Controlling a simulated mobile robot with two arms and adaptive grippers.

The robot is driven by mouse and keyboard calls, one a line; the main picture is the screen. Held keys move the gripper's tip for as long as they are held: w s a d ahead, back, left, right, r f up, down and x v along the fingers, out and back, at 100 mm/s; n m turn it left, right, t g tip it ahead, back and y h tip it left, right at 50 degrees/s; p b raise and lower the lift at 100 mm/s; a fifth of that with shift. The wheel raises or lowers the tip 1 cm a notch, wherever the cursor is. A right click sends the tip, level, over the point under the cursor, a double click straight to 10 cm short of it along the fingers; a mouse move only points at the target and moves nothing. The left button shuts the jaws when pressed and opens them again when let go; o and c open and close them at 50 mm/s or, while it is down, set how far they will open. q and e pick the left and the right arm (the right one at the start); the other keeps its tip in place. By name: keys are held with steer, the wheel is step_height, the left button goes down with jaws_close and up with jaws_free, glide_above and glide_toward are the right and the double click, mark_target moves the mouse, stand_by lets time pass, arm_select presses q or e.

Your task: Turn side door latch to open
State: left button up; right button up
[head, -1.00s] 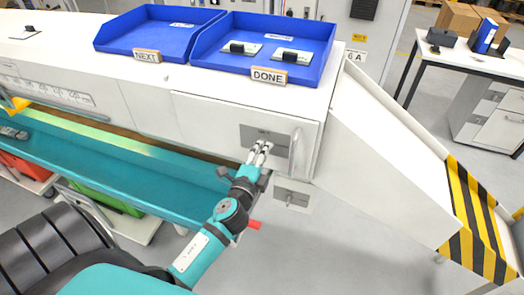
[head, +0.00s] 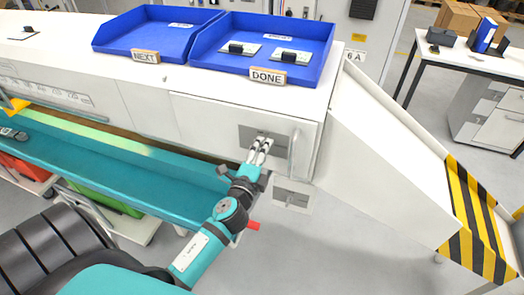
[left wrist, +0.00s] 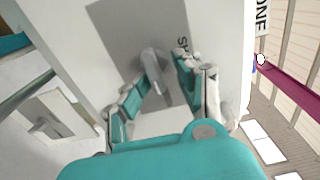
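The white side door (head: 220,124) at the end of the bench is shut. It has a grey latch plate (head: 247,133) and a pale upright handle (head: 294,150) at its right edge. My left gripper (head: 262,143) is in front of the latch plate and covers much of it. In the left wrist view, a grey latch knob (left wrist: 152,66) stands out from the plate between the two fingers of my left gripper (left wrist: 157,82). The fingers are apart, and contact with the knob cannot be told. My right gripper is not in view.
A second latch plate (head: 291,194) sits lower, below the door; it also shows in the left wrist view (left wrist: 52,122). Blue trays (head: 262,52) stand on top. A teal shelf (head: 150,190) runs left. A sloped white guard (head: 385,165) with striped marking is at right.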

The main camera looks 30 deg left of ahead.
arm_select(q)
steer(key=shift+f, duration=0.1)
steer(key=v, duration=0.7)
steer(key=shift+s+d, duration=0.15)
steer(key=shift+s, duration=0.1)
